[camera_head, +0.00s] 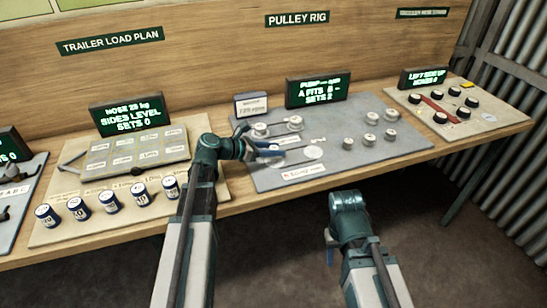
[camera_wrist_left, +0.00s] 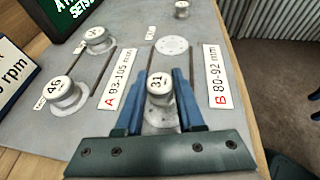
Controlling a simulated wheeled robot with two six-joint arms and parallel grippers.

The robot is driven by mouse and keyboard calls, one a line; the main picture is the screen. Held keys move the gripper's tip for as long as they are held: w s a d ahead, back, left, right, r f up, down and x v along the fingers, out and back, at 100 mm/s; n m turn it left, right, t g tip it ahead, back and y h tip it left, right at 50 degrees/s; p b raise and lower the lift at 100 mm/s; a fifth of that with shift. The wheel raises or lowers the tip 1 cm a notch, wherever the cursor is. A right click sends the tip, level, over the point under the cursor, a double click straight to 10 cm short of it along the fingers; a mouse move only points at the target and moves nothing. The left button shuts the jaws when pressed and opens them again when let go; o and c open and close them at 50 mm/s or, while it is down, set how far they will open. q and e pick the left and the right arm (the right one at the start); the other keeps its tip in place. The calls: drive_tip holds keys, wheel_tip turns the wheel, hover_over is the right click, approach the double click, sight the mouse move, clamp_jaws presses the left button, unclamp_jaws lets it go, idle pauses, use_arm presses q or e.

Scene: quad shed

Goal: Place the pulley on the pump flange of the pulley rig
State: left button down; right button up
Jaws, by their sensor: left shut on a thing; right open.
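My left gripper (camera_head: 270,153) is over the grey board of the pulley rig (camera_head: 262,183). In the left wrist view its blue fingers are shut on a pale pulley marked 31 (camera_wrist_left: 158,87), low over the board. A pale round base shows below it; I cannot tell whether the pulley is seated. A bare white disc (camera_wrist_left: 172,45) lies beyond, also in the head view (camera_head: 313,152). Which disc is the pump flange is unclear. My right gripper (camera_head: 330,246) is open and empty before the bench.
Several spare pulleys (camera_head: 369,139) stand on the board's right part. Range labels A (camera_wrist_left: 120,80) and B (camera_wrist_left: 217,76) flank the held pulley. The pump display (camera_head: 319,90) and rpm sign (camera_head: 251,104) stand behind. Numbered cans (camera_head: 110,201) line the left board.

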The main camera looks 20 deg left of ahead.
use_arm(q)
drive_tip(key=shift+s+d+f+b, duration=0.1)
drive_tip(key=shift+d+f+b, duration=0.1)
drive_tip(key=shift+f+b, duration=0.7)
drive_tip(key=shift+f+p, duration=0.15)
drive_tip(key=shift+p, duration=0.3)
use_arm(e)
drive_tip(key=shift+d+f, duration=0.2)
drive_tip(key=shift+f, duration=0.9)
use_arm(q)
drive_tip(key=shift+f, duration=0.1)
drive_tip(key=c, duration=1)
unclamp_jaws()
drive_tip(key=shift+f, duration=0.1)
drive_tip(key=o, duration=0.5)
use_arm(e)
drive_tip(key=shift+f, duration=0.15)
